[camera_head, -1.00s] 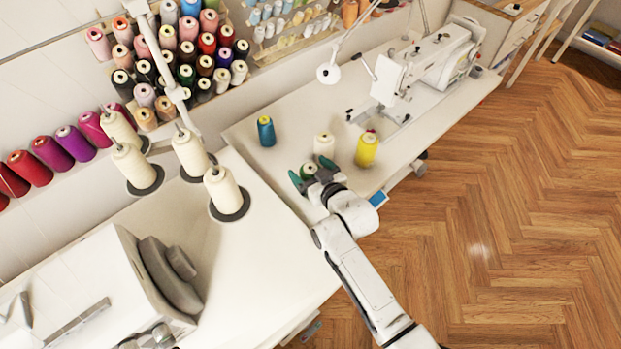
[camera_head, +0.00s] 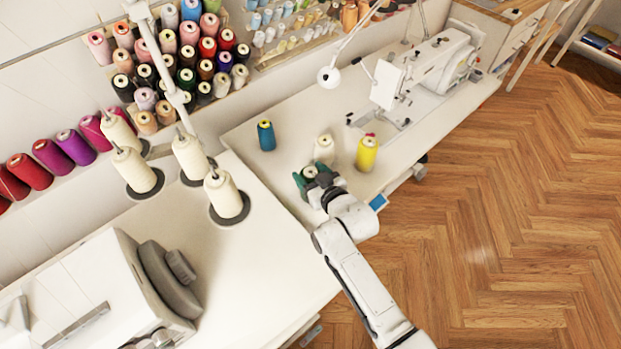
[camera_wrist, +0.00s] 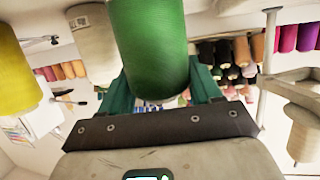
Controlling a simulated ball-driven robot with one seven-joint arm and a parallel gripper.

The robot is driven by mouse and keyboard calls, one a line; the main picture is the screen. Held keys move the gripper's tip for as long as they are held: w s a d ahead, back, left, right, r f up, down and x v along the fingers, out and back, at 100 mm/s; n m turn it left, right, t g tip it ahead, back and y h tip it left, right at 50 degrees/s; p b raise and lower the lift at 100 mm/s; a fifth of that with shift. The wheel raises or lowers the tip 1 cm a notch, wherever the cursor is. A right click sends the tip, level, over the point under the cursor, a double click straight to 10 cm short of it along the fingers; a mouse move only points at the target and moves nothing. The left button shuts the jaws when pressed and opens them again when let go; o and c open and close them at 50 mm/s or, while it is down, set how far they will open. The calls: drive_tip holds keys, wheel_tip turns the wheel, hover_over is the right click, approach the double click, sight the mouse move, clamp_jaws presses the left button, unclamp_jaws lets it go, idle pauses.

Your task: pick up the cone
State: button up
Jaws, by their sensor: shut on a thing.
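A green cone (camera_wrist: 148,45) stands out large in the wrist view, between the two teal fingers of my gripper (camera_wrist: 160,90). My gripper is shut on it. In the head view my gripper (camera_head: 312,181) is over the front part of the white sewing table, and the cone (camera_head: 309,171) is mostly hidden by the fingers. Whether its base touches the table cannot be told. A cream cone (camera_head: 324,149) stands just behind it, a yellow cone (camera_head: 367,152) to the right, and a blue cone (camera_head: 266,135) to the back left.
A white sewing machine (camera_head: 425,70) stands on the white table (camera_head: 293,122), with a lamp (camera_head: 329,77) near it. Several cream cones stand on the left table (camera_head: 258,255). Racks of coloured spools line the wall. The wooden floor (camera_head: 510,220) at right is clear.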

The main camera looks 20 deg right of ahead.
drive_tip(key=shift+r, duration=0.2)
drive_tip(key=shift+r, duration=0.2)
wheel_tip(320, 180, up, 2)
drive_tip(key=s+d+r+b, duration=0.1)
drive_tip(key=s+d+r, duration=0.4)
drive_tip(key=s+r, duration=0.5)
drive_tip(key=v, duration=0.3)
drive_tip(key=shift+a+f+b, duration=0.2)
drive_tip(key=shift+f+b, duration=0.1)
drive_tip(key=shift+s+f, duration=0.1)
drive_tip(key=shift+s, duration=0.05)
drive_tip(key=a+f+m+h, duration=0.1)
drive_tip(key=a+f, duration=0.3)
drive_tip(key=f, duration=0.6)
drive_tip(key=shift+w+a+f+h, duration=0.2)
drive_tip(key=shift+a+f+h, duration=0.15)
drive_tip(key=shift+f+h, duration=0.05)
